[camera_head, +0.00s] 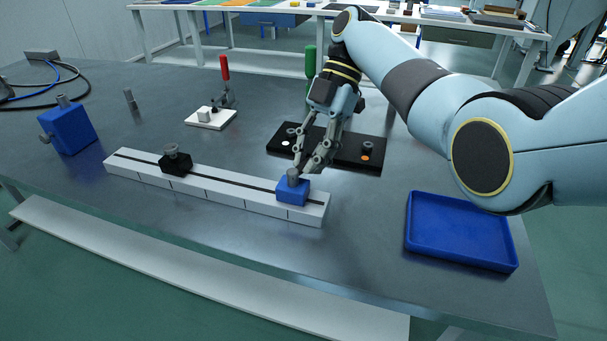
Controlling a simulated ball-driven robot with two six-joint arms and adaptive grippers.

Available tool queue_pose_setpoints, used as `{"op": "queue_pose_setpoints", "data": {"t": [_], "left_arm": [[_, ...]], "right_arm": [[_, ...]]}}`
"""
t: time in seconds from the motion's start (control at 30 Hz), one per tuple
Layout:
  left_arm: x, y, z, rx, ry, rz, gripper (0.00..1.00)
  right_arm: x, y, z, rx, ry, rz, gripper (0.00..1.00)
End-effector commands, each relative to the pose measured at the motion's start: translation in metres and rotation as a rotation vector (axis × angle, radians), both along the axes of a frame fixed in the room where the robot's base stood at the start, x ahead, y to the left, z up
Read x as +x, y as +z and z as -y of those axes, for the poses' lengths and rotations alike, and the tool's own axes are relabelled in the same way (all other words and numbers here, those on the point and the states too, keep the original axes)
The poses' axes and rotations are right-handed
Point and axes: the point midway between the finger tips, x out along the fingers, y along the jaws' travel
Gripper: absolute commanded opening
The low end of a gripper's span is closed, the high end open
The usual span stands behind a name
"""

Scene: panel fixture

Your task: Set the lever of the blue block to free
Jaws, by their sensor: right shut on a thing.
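The blue block (291,194) sits on the right end of a pale slotted rail (225,187). A grey knob or lever (292,174) stands on top of it. My right gripper (304,169) reaches down from behind with its fingertips at this grey part and is shut on it. The fingers partly hide the lever, so its exact setting cannot be told. My left gripper is not in view.
A black block (176,164) sits farther left on the rail. A black plate (358,149) with knobs lies behind my right gripper. A blue tray (458,231) is at right. Another blue block (68,129) and a white plate with a red-handled clamp (225,72) stand left.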

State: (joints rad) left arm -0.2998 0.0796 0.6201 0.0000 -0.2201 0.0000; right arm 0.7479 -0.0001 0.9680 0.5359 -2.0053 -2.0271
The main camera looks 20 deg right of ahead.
Motion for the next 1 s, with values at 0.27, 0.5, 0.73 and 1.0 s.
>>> {"op": "queue_pose_setpoints", "data": {"t": [0.27,0.5,0.73,1.0], "left_arm": [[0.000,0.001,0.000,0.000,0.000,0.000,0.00],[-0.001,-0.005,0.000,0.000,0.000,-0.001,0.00],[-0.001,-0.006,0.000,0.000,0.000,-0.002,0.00],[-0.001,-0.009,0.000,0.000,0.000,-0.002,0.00]], "right_arm": [[0.001,0.000,-0.002,0.000,0.031,-0.002,0.00],[0.008,-0.002,-0.009,0.000,0.247,-0.004,0.00],[0.009,-0.002,-0.009,0.000,0.301,-0.003,0.00],[0.010,-0.002,-0.010,-0.001,0.322,-0.003,0.00]]}}
